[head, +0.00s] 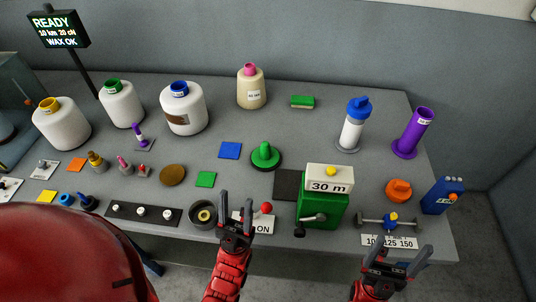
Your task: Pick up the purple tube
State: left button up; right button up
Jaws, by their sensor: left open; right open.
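The purple tube (413,136) stands on the table at the right, leaning slightly in the picture, with a white label near its open top. My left gripper (237,205) is open and empty at the table's front edge, near a black ring and a white "ON" card. My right gripper (397,252) is open and empty in front of the table's right part, below the purple tube and well apart from it. A smaller purple spindle (139,134) stands on a small plate at the left.
A white cylinder with a blue cap (353,125) stands left of the purple tube. An orange knob (398,190), a blue device (443,195) and a green box labelled 30 m (322,207) stand in front. White bobbins (183,110) fill the back left. Table around the tube's base is clear.

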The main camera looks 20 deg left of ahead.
aim_at(421, 119)
jog(key=i+l+u, duration=0.2)
jog(key=l, duration=0.85)
jog(key=l+u, duration=0.15)
jog(key=l, duration=0.9)
jog(key=i+l, duration=0.1)
jog(key=i, duration=0.25)
